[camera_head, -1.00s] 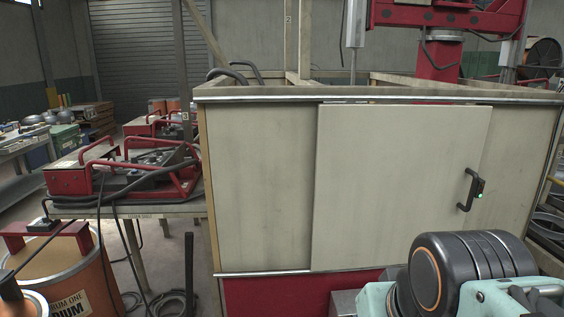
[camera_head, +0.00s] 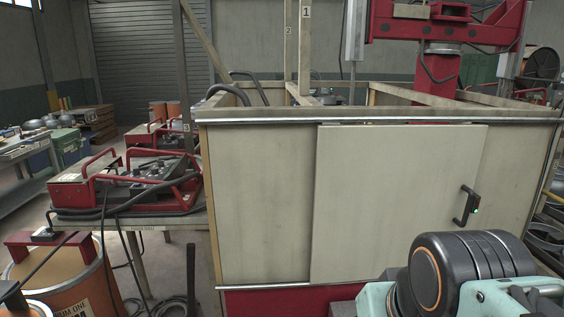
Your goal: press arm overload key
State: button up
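No key labelled arm overload can be made out in this view. A red-framed control unit (camera_head: 150,185) with a dark panel of small controls sits on a table at the left; its markings are too small to read. A large pale cabinet enclosure (camera_head: 260,200) fills the middle, with a sliding door (camera_head: 395,205) that is closed. The door has a black handle (camera_head: 466,205) with a small green light. Part of my arm shows at the bottom right, in front of the cabinet. My gripper is out of view.
An orange drum (camera_head: 65,285) stands at the lower left, with cables running down beside it. A red overhead machine arm (camera_head: 445,28) rises behind the cabinet. A workbench (camera_head: 25,150) stands at the far left. A grey roller shutter (camera_head: 150,60) closes the back wall.

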grip_shut()
dwell(0.3)
dwell(1.2)
